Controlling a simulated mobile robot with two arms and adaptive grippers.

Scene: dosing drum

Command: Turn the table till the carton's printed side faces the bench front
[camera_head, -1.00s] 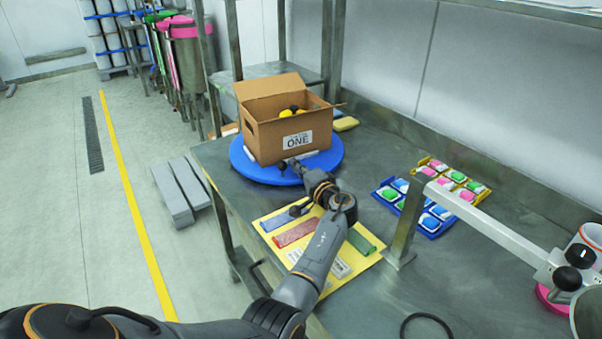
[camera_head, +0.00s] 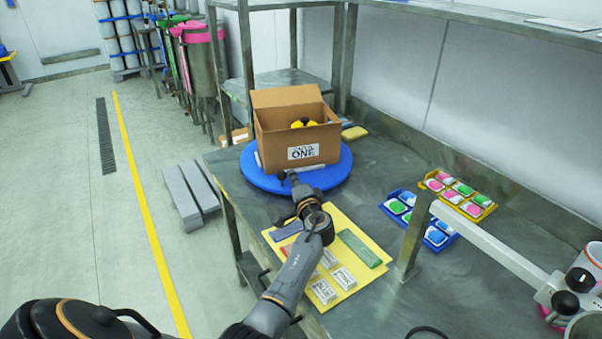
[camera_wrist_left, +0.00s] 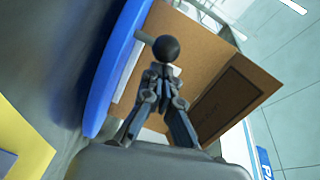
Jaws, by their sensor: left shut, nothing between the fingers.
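The open brown carton (camera_head: 325,140) stands on the blue round table (camera_head: 258,180) at the back left of the bench. Its white label reading "ONE" (camera_head: 303,152) is on the side towards me, roughly facing the bench front. Yellow and black things show inside. A dark ball knob (camera_head: 281,176) is at the table's near rim; in the left wrist view it shows (camera_wrist_left: 166,47) just beyond the fingertips. My left gripper (camera_head: 291,179) is shut and empty, close by the knob; contact is unclear. It also shows in the left wrist view (camera_wrist_left: 160,80). My right gripper is out of view.
A yellow mat (camera_head: 357,224) with coloured bars and white cards lies under my left arm. A blue tray (camera_head: 436,245) and a yellow tray (camera_head: 484,215) of coloured pieces lie to the right. A metal post (camera_head: 412,235) with an arm stands nearby. A yellow sponge (camera_head: 354,133) lies behind the carton.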

